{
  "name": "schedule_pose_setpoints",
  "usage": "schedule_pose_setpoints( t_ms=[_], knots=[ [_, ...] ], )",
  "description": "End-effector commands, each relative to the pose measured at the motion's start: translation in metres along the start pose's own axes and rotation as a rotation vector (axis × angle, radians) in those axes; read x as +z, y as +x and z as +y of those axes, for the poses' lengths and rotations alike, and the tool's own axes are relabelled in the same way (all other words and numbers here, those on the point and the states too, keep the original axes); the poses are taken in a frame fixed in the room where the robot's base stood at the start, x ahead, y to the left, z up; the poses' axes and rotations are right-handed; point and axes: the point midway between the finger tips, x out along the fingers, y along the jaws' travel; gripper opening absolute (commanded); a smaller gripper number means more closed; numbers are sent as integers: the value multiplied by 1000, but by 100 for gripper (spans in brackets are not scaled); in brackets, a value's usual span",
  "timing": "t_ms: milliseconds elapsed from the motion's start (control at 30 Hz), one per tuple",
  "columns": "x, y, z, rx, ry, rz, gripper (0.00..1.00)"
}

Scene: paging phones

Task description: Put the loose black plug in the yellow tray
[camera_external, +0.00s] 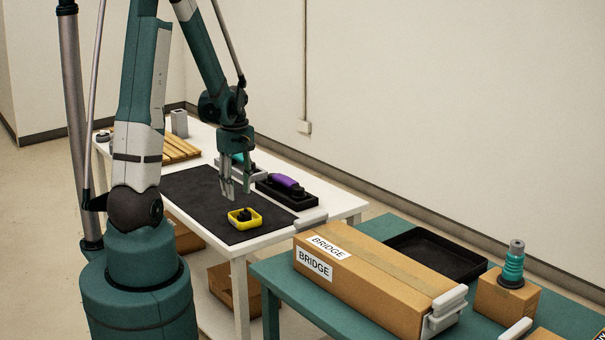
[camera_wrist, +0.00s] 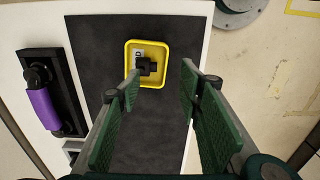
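The black plug (camera_external: 244,214) sits inside the small yellow tray (camera_external: 233,223) on the dark mat. In the wrist view the plug (camera_wrist: 147,67) lies within the rim of the tray (camera_wrist: 165,62), beside a small white label. My gripper (camera_external: 237,196) is above and slightly behind the tray. In the wrist view my gripper (camera_wrist: 161,76) is open, with its fingers wide apart and nothing between them. The left fingertip overlaps the tray's lower left part in that view, and I cannot tell if it touches.
The dark mat (camera_external: 192,185) covers much of the white table. A purple handset on a black base (camera_external: 287,184) stands right of my gripper, with a teal handset (camera_external: 238,159) behind. Wooden slats (camera_external: 180,149) lie at the far left. A teal table with a BRIDGE box (camera_external: 372,280) stands in front.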

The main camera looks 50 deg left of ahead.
Motion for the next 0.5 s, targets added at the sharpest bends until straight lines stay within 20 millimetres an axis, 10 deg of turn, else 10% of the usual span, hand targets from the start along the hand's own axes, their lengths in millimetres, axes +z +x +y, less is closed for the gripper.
schedule_pose_setpoints(
  t_ms=[500],
  knots=[
    [0, -54, 0, 0, 0, 0, 36]
  ],
)
